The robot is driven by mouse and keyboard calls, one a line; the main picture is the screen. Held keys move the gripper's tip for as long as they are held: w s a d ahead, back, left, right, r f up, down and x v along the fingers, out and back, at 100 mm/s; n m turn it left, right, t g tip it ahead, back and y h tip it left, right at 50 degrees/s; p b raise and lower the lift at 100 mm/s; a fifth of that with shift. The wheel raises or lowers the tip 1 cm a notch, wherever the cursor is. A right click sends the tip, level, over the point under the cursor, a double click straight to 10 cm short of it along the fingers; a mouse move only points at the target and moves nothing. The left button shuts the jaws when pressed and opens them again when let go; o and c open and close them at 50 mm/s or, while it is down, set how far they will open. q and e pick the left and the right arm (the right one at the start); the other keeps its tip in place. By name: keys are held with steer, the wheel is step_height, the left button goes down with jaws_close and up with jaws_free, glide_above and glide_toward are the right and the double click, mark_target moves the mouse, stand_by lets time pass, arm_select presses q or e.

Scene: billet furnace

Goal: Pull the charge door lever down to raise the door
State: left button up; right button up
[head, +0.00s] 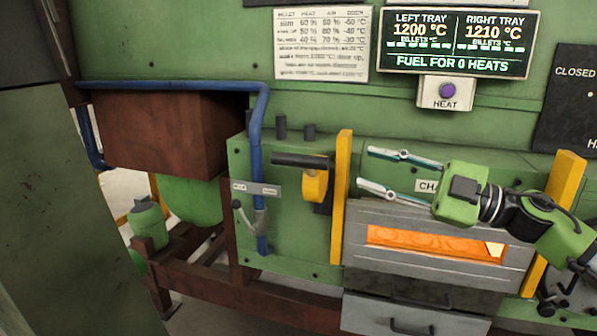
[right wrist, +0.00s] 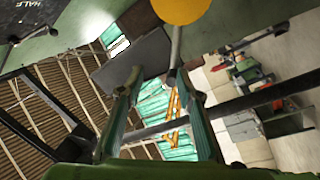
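The charge door (head: 350,250) is a grey panel with a glowing orange slot; I cannot tell whether the slot is a window or a gap. Left of it, a dark handle bar (head: 300,160) with a yellow block (head: 314,187) looks like the lever. My right gripper (head: 385,170) is open and empty in front of the panel above the door, fingers pointing left towards the bar and apart from it. In the right wrist view its two fingers (right wrist: 157,75) are spread, with a yellow round thing on a grey rod (right wrist: 175,45) beyond them. My left gripper is out of view.
Yellow upright posts (head: 341,200) flank the door. A blue pipe (head: 262,150) and a small lever (head: 240,212) are further left. A drawer with a handle (head: 410,325) lies below. The display (head: 458,42) and heat button (head: 447,91) are above.

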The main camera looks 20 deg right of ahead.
steer(key=s+a+r+n+g, duration=0.2)
steer(key=s, duration=0.1)
steer(key=p, duration=0.6)
glide_toward(304, 159)
steer(key=w+a, duration=0.2)
steer(key=shift+w+r+g, duration=0.2)
steer(key=shift+w+g, duration=0.1)
steer(key=shift+g, duration=0.1)
steer(key=p+x, duration=0.3)
steer(key=x, duration=0.3)
steer(key=shift+w+a+f+p, duration=0.15)
steer(key=shift+w+a+p, duration=0.1)
steer(key=shift+p, duration=0.05)
steer(key=shift+w+a+f, duration=0.2)
steer(key=shift+w+a, duration=0.05)
steer(key=shift+a, duration=0.15)
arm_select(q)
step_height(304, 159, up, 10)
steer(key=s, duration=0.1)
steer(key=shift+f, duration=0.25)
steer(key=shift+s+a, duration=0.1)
arm_select(e)
jaws_close()
